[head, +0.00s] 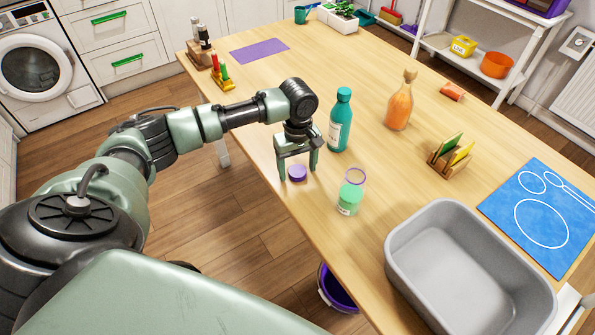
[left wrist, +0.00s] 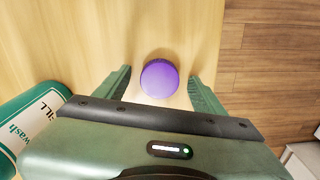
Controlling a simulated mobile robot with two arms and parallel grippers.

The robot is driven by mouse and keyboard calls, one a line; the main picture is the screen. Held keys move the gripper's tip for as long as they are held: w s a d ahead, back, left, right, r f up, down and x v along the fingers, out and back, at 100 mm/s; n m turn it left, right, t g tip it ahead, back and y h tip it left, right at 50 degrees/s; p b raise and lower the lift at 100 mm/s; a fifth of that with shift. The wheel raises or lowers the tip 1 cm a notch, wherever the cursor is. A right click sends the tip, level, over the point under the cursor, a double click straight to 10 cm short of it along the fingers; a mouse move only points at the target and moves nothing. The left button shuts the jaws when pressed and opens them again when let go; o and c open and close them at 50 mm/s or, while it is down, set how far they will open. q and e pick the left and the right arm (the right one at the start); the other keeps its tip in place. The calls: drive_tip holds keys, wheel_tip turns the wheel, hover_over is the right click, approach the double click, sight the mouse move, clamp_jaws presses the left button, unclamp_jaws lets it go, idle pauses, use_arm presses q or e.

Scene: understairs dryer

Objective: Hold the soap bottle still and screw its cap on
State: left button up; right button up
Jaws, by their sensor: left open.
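The purple cap (head: 297,173) lies on the wooden table near its left edge. My left gripper (head: 296,167) points down over it, open, with one finger on each side. In the left wrist view the round cap (left wrist: 160,79) sits between the two fingers (left wrist: 158,84), with a gap on both sides. A clear container with green contents and a purple rim (head: 350,192), seemingly the soap bottle, stands upright and open to the right of the gripper. My right gripper is not in view.
A teal refill bottle (head: 341,121) stands close behind the gripper; its label shows in the left wrist view (left wrist: 30,120). An orange bottle (head: 399,103), a sponge rack (head: 451,156), a grey basin (head: 468,270) and a blue mat (head: 543,215) are further right.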

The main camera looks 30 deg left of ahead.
sight(298, 171)
use_arm(q)
drive_tip(key=c, duration=1.4)
wheel_tip(298, 171, up, 20)
